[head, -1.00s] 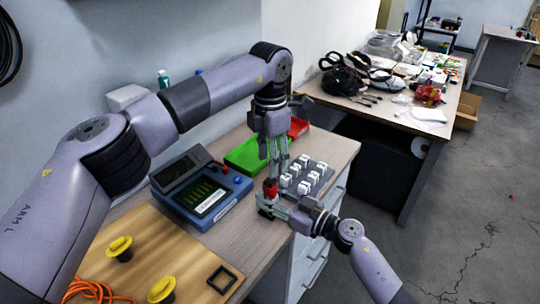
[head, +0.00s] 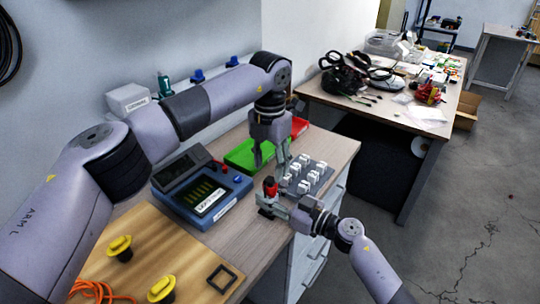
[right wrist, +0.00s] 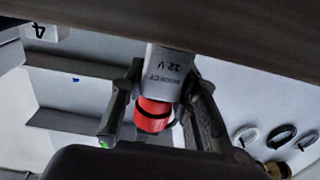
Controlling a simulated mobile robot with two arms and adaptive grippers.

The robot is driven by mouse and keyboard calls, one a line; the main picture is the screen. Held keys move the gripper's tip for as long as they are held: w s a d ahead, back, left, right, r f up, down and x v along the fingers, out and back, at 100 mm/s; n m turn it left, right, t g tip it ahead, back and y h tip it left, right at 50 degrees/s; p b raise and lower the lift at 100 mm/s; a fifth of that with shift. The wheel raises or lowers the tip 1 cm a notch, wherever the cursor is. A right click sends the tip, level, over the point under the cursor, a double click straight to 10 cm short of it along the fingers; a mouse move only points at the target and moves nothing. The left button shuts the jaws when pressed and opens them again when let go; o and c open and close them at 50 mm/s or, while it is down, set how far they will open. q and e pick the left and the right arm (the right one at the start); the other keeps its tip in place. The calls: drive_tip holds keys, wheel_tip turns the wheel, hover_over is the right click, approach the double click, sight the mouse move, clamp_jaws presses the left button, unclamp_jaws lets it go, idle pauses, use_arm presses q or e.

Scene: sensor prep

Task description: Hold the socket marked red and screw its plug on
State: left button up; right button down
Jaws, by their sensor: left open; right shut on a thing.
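A grey socket (right wrist: 168,75) lettered "SOCKET 12 V" stands between my right gripper's fingers (right wrist: 165,92). A red, round piece with a black ring (right wrist: 153,116) sits at its end; it shows upright in the head view (head: 270,188). I cannot tell whether the red piece is the plug or part of the socket. My right gripper (head: 272,208) is shut on the socket near the desk's front edge. My left gripper (head: 270,162) is open and empty, pointing down above the red piece and apart from it.
A grey rack of several white blocks (head: 308,178) stands close to the right. A blue tester (head: 210,200) is to the left. Green (head: 242,155) and red (head: 299,127) trays lie behind. A wooden board (head: 190,247) bears yellow-topped pieces (head: 119,246). A cluttered table (head: 400,105) stands farther back.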

sight(270, 179)
use_arm(q)
wheel_tip(270, 179, down, 6)
drive_tip(key=shift+r, duration=0.1)
idle(0.4)
clamp_jaws()
idle(0.4)
drive_tip(key=shift+o, duration=0.8)
unclamp_jaws()
drive_tip(key=shift+r, duration=0.15)
wheel_tip(270, 179, up, 12)
